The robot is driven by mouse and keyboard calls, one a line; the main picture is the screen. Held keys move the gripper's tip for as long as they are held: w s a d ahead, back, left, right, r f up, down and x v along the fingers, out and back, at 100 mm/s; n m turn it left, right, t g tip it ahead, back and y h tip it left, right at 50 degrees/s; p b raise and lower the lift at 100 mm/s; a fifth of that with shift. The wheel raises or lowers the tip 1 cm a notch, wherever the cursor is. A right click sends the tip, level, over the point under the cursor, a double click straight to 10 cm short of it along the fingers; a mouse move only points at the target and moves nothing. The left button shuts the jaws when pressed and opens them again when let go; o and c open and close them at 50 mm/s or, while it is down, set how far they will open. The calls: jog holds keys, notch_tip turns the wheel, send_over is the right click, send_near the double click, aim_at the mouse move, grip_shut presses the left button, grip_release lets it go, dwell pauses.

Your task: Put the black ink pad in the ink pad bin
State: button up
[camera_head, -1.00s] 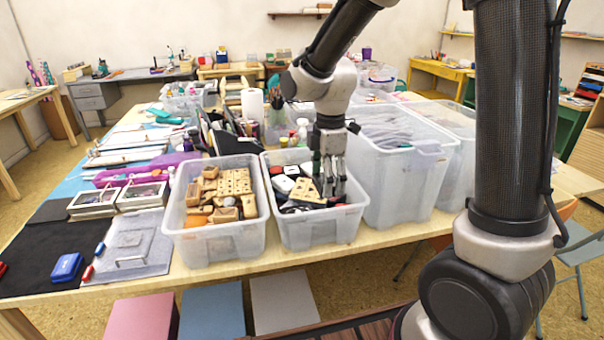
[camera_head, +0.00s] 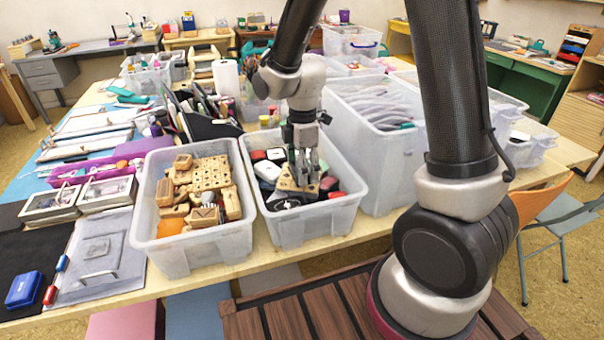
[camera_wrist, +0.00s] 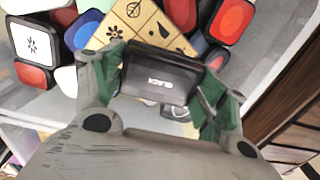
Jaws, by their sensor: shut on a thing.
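The black ink pad (camera_wrist: 158,80), a small dark case lettered "BLACK", is between the fingers of my gripper (camera_wrist: 162,74) in the wrist view. The fingers are shut on its two sides. In the head view my gripper (camera_head: 304,176) points down into the clear ink pad bin (camera_head: 308,226), among its contents. I cannot pick out the held pad there, nor tell whether it touches the things below. The bin holds several coloured ink pads and a wooden stamp block (camera_wrist: 146,24).
A clear bin of wooden stamps (camera_head: 190,250) stands left of the ink pad bin. A taller clear bin (camera_head: 385,160) stands at its right. A blue ink pad (camera_head: 24,289) and a red and blue marker (camera_head: 56,280) lie at the table's left.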

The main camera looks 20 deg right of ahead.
jog(key=shift+f, duration=1.2)
jog(key=shift+f, duration=0.1)
jog(key=o, duration=1.5)
notch_tip(320, 180, up, 12)
jog(key=s+d+r+m+t, duration=0.1)
jog(key=s+d+r+m, duration=0.3)
jog(key=s+d+m, duration=0.1)
jog(key=s+d+r+m+t, duration=0.1)
jog(key=s+d+r+m, duration=0.3)
jog(key=s+m, duration=0.3)
jog(key=s+d+r+m+t, duration=0.2)
jog(key=s+d+r+m, duration=0.1)
jog(key=s+d+m, duration=0.2)
jog(key=shift+s+d+r+m, duration=0.2)
jog(key=shift+s+m, duration=0.05)
jog(key=shift+s, duration=0.35)
jog(key=shift+s+d+r+m, duration=0.15)
jog(key=shift+s+r+m, duration=0.1)
jog(key=shift+s, duration=0.3)
